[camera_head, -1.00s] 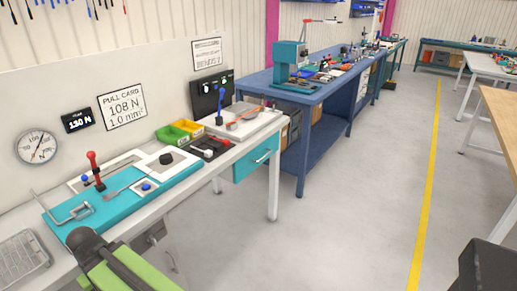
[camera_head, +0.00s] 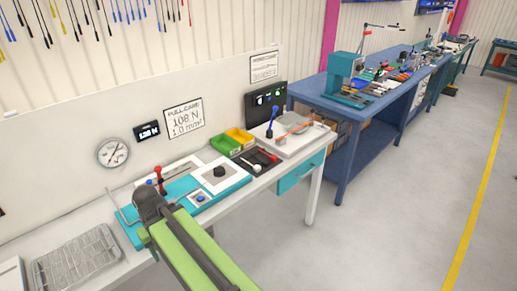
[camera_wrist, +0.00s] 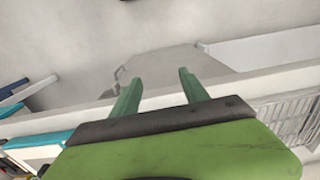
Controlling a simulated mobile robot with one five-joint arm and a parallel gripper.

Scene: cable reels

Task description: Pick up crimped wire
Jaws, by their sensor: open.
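My gripper (camera_wrist: 158,76) shows in the wrist view with its two green fingers apart and nothing between them. Beyond them is a pale bench edge and grey floor or wall. In the head view my green arm reaches over the near bench, and the fingers cannot be made out. I cannot tell which thing is the crimped wire. A thin orange-red strand (camera_head: 297,127) lies on a white plate at the bench's far end. Several coloured wires with dark ends (camera_head: 68,18) hang on the wall at upper left. My gripper touches none of these.
The white bench carries a wire tray (camera_head: 78,262), a teal fixture board (camera_head: 133,233), a dark tray (camera_head: 256,161), a green bin (camera_head: 224,144) and a yellow bin (camera_head: 240,136). A blue bench (camera_head: 395,97) stands farther right. The floor right of the benches is open.

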